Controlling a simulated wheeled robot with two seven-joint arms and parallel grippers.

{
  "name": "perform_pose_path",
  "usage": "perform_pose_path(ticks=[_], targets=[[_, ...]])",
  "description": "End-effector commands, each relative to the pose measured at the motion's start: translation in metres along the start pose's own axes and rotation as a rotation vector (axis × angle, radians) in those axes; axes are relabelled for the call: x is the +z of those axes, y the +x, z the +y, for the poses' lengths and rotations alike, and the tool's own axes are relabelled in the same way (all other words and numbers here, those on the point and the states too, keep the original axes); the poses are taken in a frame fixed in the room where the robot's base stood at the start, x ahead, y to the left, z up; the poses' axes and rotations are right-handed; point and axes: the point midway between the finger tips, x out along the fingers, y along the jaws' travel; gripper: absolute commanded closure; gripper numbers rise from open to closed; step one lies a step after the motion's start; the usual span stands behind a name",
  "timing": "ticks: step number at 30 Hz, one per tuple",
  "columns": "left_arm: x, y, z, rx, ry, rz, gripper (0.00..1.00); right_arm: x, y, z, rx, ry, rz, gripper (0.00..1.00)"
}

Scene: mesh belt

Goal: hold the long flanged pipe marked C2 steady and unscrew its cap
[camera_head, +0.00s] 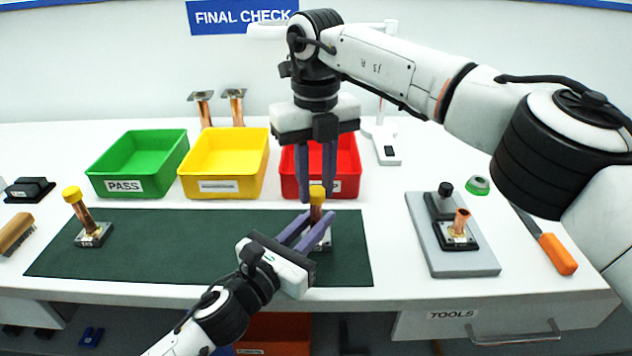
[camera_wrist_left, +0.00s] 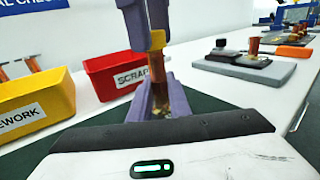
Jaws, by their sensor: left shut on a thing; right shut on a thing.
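A copper flanged pipe (camera_head: 316,213) stands upright at the right end of the dark green mat (camera_head: 200,245), with a yellow cap (camera_head: 317,191) on top. My left gripper (camera_head: 305,230) is shut on the pipe low down, near its flange. My right gripper (camera_head: 317,190) comes from above and is shut on the yellow cap. The cap also shows between the purple right fingers in the left wrist view (camera_wrist_left: 157,40). The pipe's marking is not readable. Another capped copper pipe (camera_head: 84,213) stands at the mat's left end.
Green (camera_head: 125,185), yellow (camera_head: 212,190) and red (camera_head: 355,185) bins stand behind the mat. Two flanged pipes (camera_head: 233,108) stand at the back. A grey plate (camera_head: 465,262) with a copper fitting and an orange-handled tool (camera_head: 556,254) lie at the right. A brush (camera_head: 16,233) lies far left.

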Motion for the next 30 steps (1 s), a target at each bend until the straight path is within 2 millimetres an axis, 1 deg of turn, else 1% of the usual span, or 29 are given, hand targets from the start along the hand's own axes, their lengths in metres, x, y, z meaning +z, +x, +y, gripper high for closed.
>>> perform_pose_path(ticks=[3, 24, 27, 30], targets=[[-0.0018, -0.0004, -0.001, -0.002, -0.001, 0.003, 1.0, 0.0001, -0.0004, 0.0007, 0.001, -0.266, -0.001, 1.0], [-0.0019, -0.0003, -0.0007, -0.001, -0.001, 0.003, 1.0, -0.0008, -0.0011, -0.0001, 0.001, -1.866, 0.0, 1.0], [-0.0019, -0.0003, -0.0007, -0.001, -0.001, 0.003, 1.0, -0.0008, -0.0012, -0.0003, 0.001, -2.075, 0.001, 1.0], [-0.002, -0.0003, -0.0006, -0.001, -0.002, 0.003, 1.0, -0.0008, -0.0013, -0.0005, 0.001, -2.237, 0.001, 1.0]])
